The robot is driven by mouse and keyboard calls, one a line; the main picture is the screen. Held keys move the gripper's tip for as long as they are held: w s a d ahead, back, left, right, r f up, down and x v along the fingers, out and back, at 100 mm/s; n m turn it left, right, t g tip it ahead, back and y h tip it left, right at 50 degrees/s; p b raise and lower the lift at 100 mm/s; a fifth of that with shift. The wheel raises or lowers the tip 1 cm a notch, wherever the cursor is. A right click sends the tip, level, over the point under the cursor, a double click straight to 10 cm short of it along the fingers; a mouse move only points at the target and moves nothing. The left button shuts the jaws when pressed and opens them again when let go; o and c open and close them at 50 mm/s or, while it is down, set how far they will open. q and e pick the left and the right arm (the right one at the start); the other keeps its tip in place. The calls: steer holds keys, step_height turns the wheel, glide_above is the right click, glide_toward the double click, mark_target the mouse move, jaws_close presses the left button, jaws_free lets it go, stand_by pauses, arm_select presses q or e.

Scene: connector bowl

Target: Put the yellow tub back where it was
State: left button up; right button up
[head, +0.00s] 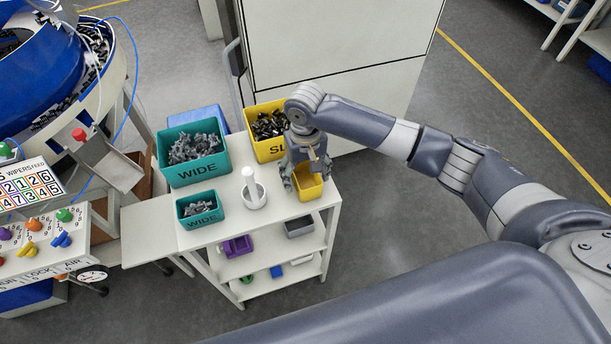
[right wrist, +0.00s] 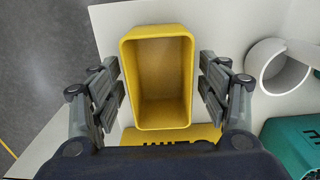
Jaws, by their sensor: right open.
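The small yellow tub (head: 307,188) stands on the top of the white cart, near its right front corner. In the right wrist view the yellow tub (right wrist: 159,80) is empty. My right gripper (head: 303,172) is over the tub in the head view. In the right wrist view my right gripper (right wrist: 160,88) is open, with one finger on each side of the tub and a small gap on both sides. My left gripper is not in view.
A larger yellow bin (head: 257,125) full of parts stands behind the tub. A white mortar-like cup (head: 254,196) stands to its left.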

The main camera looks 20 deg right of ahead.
mark_target(305, 185)
step_height(305, 185, up, 11)
steer(key=shift+b, duration=0.45)
stand_by(0.3)
